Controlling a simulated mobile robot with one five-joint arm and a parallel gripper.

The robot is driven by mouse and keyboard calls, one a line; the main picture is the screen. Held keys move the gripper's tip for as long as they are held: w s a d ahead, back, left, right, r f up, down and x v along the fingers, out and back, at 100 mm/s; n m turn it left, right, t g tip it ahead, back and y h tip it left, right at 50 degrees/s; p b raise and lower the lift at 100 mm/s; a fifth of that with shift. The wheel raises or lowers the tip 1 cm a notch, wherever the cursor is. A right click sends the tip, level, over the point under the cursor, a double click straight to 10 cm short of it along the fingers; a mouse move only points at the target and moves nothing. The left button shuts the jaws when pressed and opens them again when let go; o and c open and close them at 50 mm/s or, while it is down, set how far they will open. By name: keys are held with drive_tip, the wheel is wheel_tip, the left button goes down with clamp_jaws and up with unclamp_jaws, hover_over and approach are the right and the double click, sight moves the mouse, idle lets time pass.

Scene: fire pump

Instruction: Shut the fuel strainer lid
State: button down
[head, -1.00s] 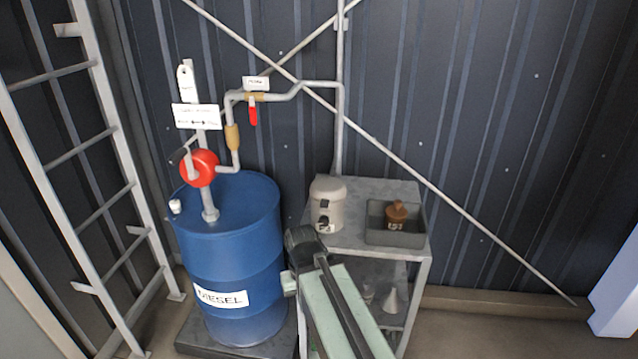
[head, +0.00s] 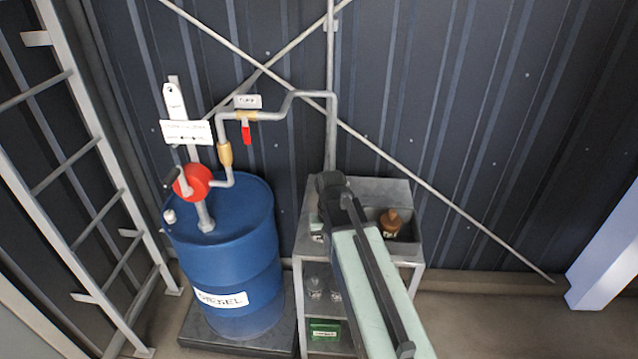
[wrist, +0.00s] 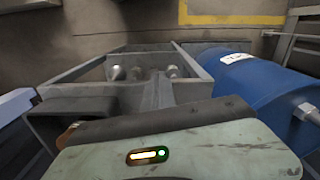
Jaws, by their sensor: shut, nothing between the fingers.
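The fuel strainer is a pale grey canister on the metal cart. In the head view it is almost wholly covered by my arm; only a sliver with a white label (head: 317,237) shows at the arm's left edge. Its lid is hidden, so I cannot tell how it stands. My gripper (head: 331,183) is dark and shut, with nothing in it. It appears over or in front of the strainer in the head view; I cannot tell whether it touches. The wrist view does not clearly show the strainer or the fingertips.
The cart (head: 405,188) holds a grey tray (head: 413,253) with a brown pot (head: 390,222). A blue diesel drum (head: 225,255) with a red pump (head: 194,181) stands left; it also shows in the wrist view (wrist: 255,90). A pipe (head: 332,130) rises behind the cart.

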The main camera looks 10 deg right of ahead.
drive_tip(key=w+r+m+p, duration=0.1)
drive_tip(key=w+r+p, duration=0.4)
drive_tip(key=r+p, duration=0.5)
drive_tip(key=w+r+m+p, duration=0.1)
drive_tip(key=w+r+p, duration=0.3)
drive_tip(key=r+p, duration=0.55)
wheel_tip(320, 180, down, 13)
drive_tip(key=b, duration=1.7)
drive_tip(key=shift+r, duration=0.35)
